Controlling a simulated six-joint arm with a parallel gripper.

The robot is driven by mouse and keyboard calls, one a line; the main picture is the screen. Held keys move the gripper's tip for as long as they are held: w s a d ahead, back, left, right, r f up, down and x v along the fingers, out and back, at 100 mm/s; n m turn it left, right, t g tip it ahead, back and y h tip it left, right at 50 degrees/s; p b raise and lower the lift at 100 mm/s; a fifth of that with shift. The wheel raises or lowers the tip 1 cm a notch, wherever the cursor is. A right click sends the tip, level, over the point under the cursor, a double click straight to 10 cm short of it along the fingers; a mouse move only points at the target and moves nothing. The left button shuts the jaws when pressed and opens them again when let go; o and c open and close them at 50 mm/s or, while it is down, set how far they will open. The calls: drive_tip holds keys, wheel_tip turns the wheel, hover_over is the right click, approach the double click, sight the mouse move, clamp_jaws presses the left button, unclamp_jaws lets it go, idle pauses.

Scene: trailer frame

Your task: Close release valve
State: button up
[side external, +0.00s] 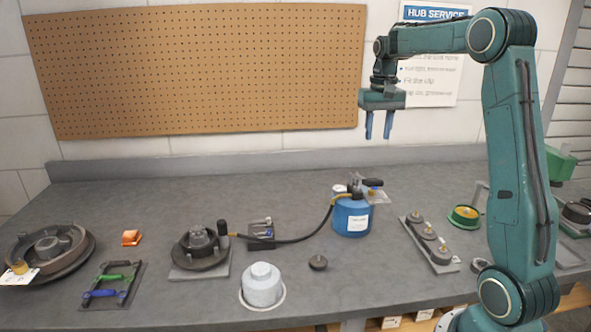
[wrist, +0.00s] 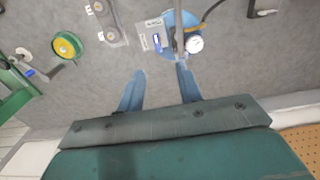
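A blue canister (side external: 351,215) with a white label stands on the bench right of centre. Its top carries a gauge, a dark lever-like part (side external: 372,182) and a hose fitting; which part is the release valve is too small to tell. In the wrist view the canister (wrist: 170,21) is at the top, partly behind a grey fitting and a white round gauge (wrist: 194,44). My gripper (side external: 378,137) is raised well above the bench, up and right of the canister in the side view, with its fingers pointing down. The blue fingers (wrist: 160,74) are apart with nothing between them.
A white-grey cylinder (side external: 262,284) stands in front. A tray of dark round parts (side external: 428,243) and a green-yellow spool (side external: 464,217) lie to the right. A pegboard (side external: 200,70) hangs behind.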

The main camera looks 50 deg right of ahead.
drive_tip(key=shift+d+f, duration=0.25)
drive_tip(key=shift+d, duration=0.3)
drive_tip(key=shift+f, duration=0.1)
wheel_tip(320, 180, down, 14)
drive_tip(key=shift+r, duration=0.2)
idle(0.4)
clamp_jaws()
